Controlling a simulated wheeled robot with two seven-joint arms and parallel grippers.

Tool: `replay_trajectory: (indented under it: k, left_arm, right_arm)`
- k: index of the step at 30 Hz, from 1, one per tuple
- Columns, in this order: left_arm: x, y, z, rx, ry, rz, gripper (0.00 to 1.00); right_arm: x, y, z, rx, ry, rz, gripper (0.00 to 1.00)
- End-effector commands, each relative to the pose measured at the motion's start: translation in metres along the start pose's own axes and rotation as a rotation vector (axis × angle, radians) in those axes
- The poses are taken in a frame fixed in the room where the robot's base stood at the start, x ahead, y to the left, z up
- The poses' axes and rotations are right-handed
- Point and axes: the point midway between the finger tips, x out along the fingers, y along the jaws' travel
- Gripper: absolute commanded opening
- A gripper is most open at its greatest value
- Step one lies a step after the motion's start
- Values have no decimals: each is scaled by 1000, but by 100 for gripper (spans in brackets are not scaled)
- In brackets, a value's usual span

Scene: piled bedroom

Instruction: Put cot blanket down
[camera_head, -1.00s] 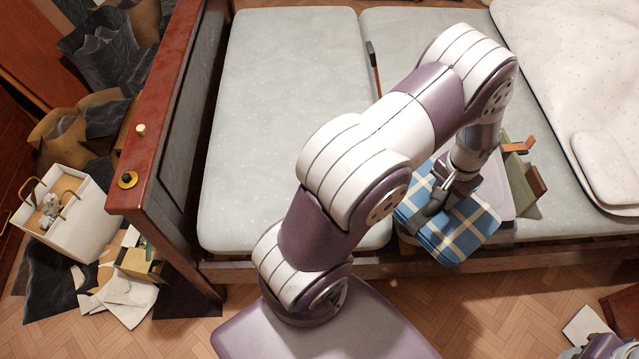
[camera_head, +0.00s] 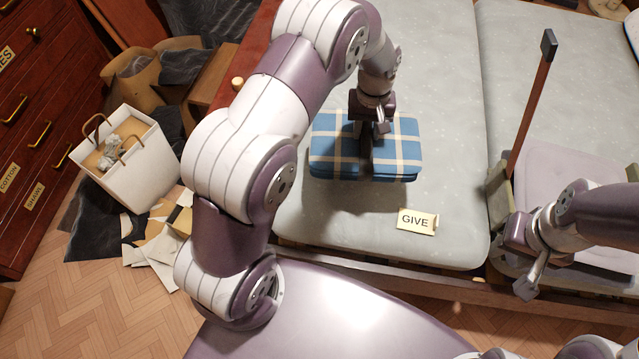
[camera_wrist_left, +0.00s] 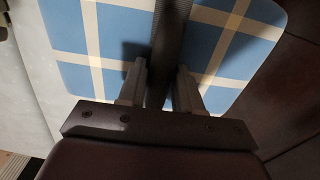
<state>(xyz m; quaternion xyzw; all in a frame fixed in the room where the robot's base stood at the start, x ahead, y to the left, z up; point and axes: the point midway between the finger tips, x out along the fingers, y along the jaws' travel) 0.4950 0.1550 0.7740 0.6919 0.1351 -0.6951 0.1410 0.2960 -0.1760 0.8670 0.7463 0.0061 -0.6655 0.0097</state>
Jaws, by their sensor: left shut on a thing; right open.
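The cot blanket (camera_head: 330,160) is a folded blue and cream checked bundle over the left mattress (camera_head: 320,220). My left gripper (camera_head: 367,130) points down from above and is shut on it. In the left wrist view the cot blanket (camera_wrist_left: 110,35) fills the top, with a dark strip between my left fingers (camera_wrist_left: 160,85). A shadow lies on the mattress in front of the blanket; I cannot tell whether it touches. My right gripper (camera_head: 526,262) is open and empty at the bed's front edge on the right.
A card reading GIVE (camera_head: 416,220) lies on the mattress in front of the blanket. An upright tool with a red-brown handle (camera_head: 530,110) stands at the right, by a purple-grey pad (camera_head: 575,180). A white box (camera_head: 125,155) and papers lie left of the bed.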

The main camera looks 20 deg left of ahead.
Motion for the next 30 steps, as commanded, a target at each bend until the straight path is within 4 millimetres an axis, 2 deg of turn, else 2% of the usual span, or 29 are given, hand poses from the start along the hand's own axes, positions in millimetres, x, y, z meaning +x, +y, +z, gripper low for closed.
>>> replay_trajectory:
  k: [1,3,5,8,11,15,18,21,25,30]
  left_arm:
    - [33,12,-5,-59,6,4,0]
    - [39,23,-8,-144,5,3,0]
    - [40,30,-10,-196,5,3,0]
    - [42,28,-11,-248,2,1,0]
    - [53,6,-10,-262,-1,-1,0]
    - [79,-37,-8,-262,-2,-1,0]
    - [93,-62,-7,-260,0,0,0]
    - [101,-76,-7,-258,2,1,0]
    - [111,-82,-6,-254,0,0,0]
    - [142,-82,-6,-253,0,0,0]
  right_arm:
    - [43,0,5,0,0,0,43]
    - [61,0,7,0,1,0,43]
    - [69,0,8,0,1,0,43]
    - [74,0,8,0,2,0,43]
    - [76,0,8,0,2,0,43]
    - [82,0,9,0,2,0,43]
    - [86,0,9,0,2,0,43]
    - [88,0,10,0,2,0,43]
    - [90,0,10,0,2,0,43]
    - [100,0,11,0,2,0,43]
